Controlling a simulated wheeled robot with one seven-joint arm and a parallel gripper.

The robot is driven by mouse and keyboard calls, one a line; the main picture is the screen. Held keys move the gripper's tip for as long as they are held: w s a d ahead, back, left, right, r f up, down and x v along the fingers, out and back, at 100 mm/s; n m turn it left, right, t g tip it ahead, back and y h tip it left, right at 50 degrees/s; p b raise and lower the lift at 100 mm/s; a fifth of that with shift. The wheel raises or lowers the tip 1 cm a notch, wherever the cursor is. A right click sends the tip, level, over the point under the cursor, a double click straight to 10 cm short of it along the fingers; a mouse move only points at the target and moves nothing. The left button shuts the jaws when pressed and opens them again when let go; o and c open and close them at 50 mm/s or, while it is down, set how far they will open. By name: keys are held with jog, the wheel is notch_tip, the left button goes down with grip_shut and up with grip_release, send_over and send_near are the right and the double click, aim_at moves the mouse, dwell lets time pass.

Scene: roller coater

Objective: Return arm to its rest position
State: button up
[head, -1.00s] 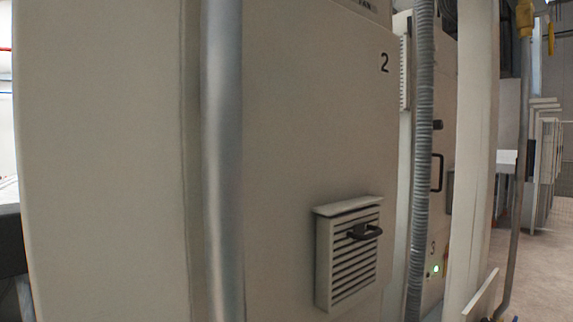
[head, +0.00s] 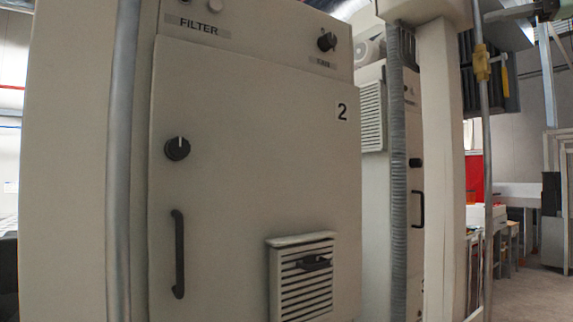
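My arm and my gripper are not in the head view. The view is filled mostly by a beige cabinet door (head: 240,190) marked 2. The door is closed, with a black knob (head: 177,148) and a black vertical handle (head: 178,254) on its left side. A louvred vent (head: 303,278) with a small black handle sits low on the door. Above the door is a panel labelled FILTER (head: 199,27) with a dark rotary knob (head: 327,41).
A grey vertical pipe (head: 122,160) stands left of the door. A ribbed grey conduit (head: 398,180) and a beige post (head: 438,170) stand to its right. A second cabinet (head: 372,210) is behind the conduit. Open floor (head: 535,292) shows at the far right.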

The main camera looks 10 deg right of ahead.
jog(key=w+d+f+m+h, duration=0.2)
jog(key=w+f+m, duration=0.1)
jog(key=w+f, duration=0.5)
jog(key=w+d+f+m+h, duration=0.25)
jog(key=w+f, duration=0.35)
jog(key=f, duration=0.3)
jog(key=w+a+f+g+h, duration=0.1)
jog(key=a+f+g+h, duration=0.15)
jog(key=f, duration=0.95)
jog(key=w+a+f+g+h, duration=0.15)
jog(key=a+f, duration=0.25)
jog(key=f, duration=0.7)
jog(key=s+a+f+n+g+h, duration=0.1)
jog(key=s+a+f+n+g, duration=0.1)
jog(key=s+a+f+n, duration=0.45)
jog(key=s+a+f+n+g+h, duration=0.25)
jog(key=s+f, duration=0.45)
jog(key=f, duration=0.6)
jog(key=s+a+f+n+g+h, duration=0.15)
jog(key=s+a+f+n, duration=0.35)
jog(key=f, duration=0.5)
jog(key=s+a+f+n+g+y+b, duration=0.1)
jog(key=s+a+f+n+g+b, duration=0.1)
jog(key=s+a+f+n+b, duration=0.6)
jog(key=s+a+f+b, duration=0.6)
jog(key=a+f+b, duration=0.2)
jog(key=b, duration=0.2)
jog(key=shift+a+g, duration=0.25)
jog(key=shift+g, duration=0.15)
